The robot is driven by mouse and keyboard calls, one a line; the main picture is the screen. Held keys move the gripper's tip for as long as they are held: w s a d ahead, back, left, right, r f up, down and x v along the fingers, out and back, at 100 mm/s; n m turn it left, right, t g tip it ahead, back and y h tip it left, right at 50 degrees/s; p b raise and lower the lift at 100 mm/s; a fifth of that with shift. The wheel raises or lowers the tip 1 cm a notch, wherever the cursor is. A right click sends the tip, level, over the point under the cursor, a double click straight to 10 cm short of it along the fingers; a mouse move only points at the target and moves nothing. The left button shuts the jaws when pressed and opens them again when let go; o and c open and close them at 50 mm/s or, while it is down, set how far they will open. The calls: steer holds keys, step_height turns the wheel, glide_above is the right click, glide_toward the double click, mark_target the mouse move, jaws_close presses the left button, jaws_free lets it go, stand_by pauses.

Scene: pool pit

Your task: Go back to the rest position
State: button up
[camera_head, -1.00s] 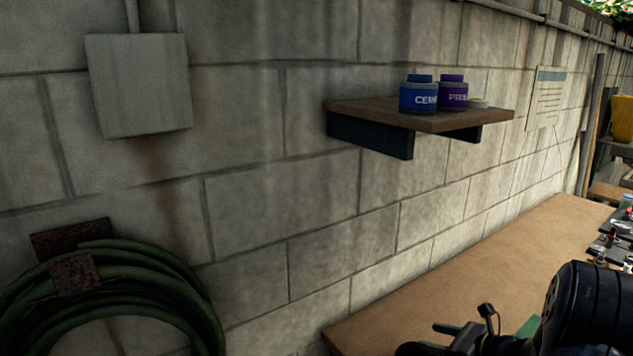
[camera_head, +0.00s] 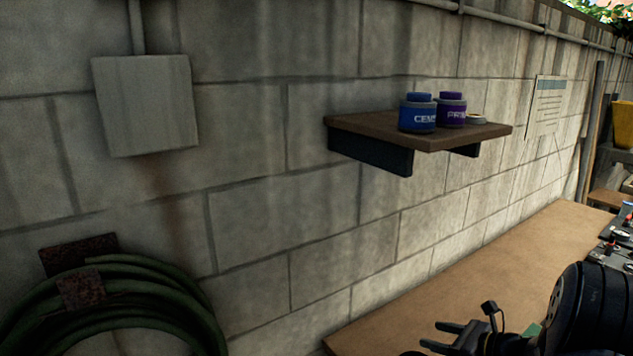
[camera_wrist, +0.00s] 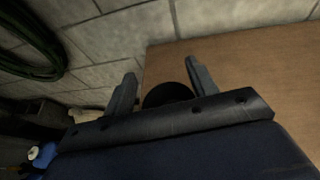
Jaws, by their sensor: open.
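My gripper (camera_head: 447,338) is at the bottom of the head view, low over the near part of the wooden bench top. Its fingers point left. In the wrist view my gripper (camera_wrist: 160,80) shows two grey fingers spread apart. Nothing is seen held between them. A dark round thing (camera_wrist: 166,95) shows between and behind the fingers; I cannot tell what it is. My dark arm covers part of the bench at the lower right of the head view.
The wooden bench top (camera_head: 490,255) runs along the block wall and is mostly bare. A wall shelf (camera_head: 440,140) holds a blue can (camera_head: 418,115), a purple can (camera_head: 451,112) and a small roll (camera_head: 477,119). A coiled green hose (camera_head: 130,290) hangs at left, below a grey box (camera_head: 146,105).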

step_height(320, 180, down, 5)
steer(key=b, duration=0.4)
steer(key=v, duration=1)
steer(key=p+x, duration=0.1)
steer(key=x, duration=0.9)
step_height(320, 180, up, 6)
steer(key=p, duration=0.4)
steer(key=a+f+m+t+h+b, duration=0.2)
steer(key=a+f+m+h+b, duration=0.3)
steer(key=a+f+b, duration=0.6)
steer(key=shift+a+t+b, duration=0.35)
steer(key=shift+a+t, duration=0.05)
steer(key=shift+a, duration=0.45)
steer(key=shift+s+r, duration=0.1)
